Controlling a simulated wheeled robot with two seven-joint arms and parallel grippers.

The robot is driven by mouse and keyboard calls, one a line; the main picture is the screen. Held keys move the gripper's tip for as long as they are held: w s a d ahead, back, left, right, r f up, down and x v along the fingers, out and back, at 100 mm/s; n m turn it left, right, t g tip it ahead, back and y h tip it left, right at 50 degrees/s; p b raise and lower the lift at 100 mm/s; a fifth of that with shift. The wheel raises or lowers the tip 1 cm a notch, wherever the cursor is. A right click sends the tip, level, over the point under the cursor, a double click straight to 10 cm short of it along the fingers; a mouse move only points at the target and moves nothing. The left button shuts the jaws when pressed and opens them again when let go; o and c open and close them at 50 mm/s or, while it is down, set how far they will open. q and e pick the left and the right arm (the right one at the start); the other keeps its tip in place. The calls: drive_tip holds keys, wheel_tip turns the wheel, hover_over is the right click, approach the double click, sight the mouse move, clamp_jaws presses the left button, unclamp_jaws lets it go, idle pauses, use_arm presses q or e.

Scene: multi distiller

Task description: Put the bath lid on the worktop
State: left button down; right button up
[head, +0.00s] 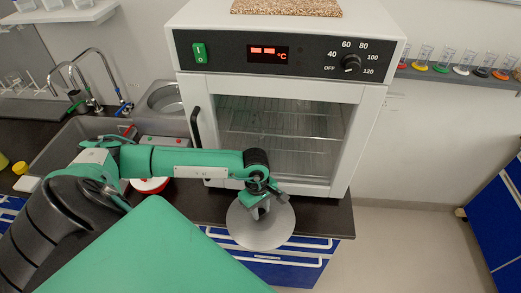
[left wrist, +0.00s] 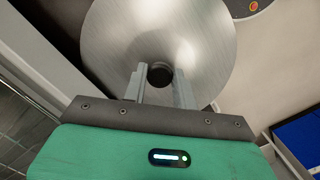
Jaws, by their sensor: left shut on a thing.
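The bath lid (head: 258,232) is a round grey metal disc with a dark knob, seen below the oven in the head view. It also fills the upper middle of the left wrist view (left wrist: 125,40). My left gripper (head: 262,208) is shut on the lid's knob (left wrist: 160,74). The lid overlaps the front edge of the dark worktop (head: 333,213) and the blue drawers below; I cannot tell its height or whether it touches. My right gripper is not in view.
A white oven (head: 270,130) with a glass door stands just behind the lid. A sink (head: 75,140) with taps is at the left. A round white and red item (head: 150,186) shows partly behind my arm. Bare worktop shows right of the lid; beyond is floor (head: 410,250).

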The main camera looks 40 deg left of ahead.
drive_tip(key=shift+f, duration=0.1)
use_arm(q)
drive_tip(key=shift+f+b, duration=0.2)
drive_tip(key=shift+b, duration=0.1)
drive_tip(key=c, duration=1.1)
unclamp_jaws()
drive_tip(key=shift+r, duration=0.1)
